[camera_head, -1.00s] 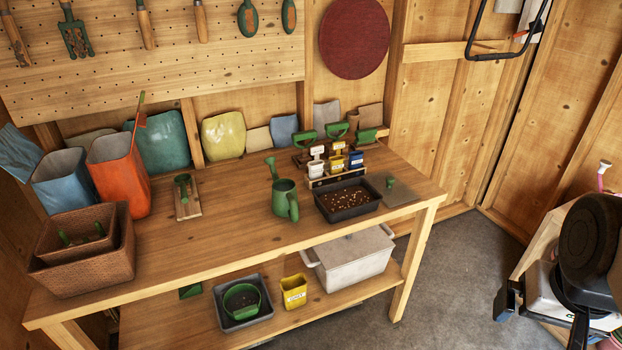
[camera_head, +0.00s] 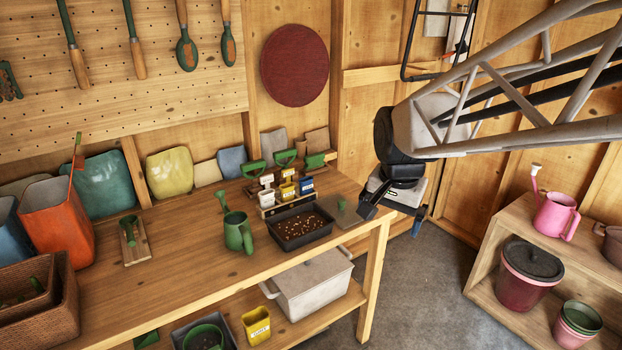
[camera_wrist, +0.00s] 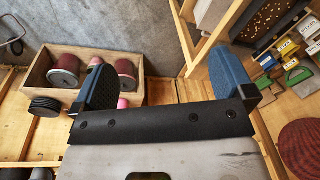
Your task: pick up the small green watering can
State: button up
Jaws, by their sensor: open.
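The small green watering can (camera_head: 238,233) stands upright on the wooden workbench (camera_head: 190,262), just left of a black seed tray. Its spout points up and to the left. My gripper (camera_head: 372,203) is at the right end of the bench, to the right of the can and apart from it. In the wrist view my gripper (camera_wrist: 158,82) shows two blue fingers spread wide with nothing between them. I do not see the green can in the wrist view.
The black tray (camera_head: 301,235) of soil stands between the can and my gripper. Small labelled pots (camera_head: 287,189) stand behind it. An orange bin (camera_head: 58,228) and wicker baskets (camera_head: 62,312) are at the left. A pink watering can (camera_head: 556,215) stands on a shelf at right.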

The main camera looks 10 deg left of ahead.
jog(key=w+a+f+m, duration=0.1)
jog(key=w+a+f, duration=0.1)
jog(key=w+a, duration=0.6)
jog(key=m+g, duration=0.2)
jog(key=m, duration=0.2)
send_over(244, 231)
notch_tip(244, 231, down, 14)
jog(key=shift+w+d, duration=0.15)
jog(key=shift+f, duration=0.1)
jog(key=shift+f, duration=1.3)
jog(key=shift+f, duration=2.65)
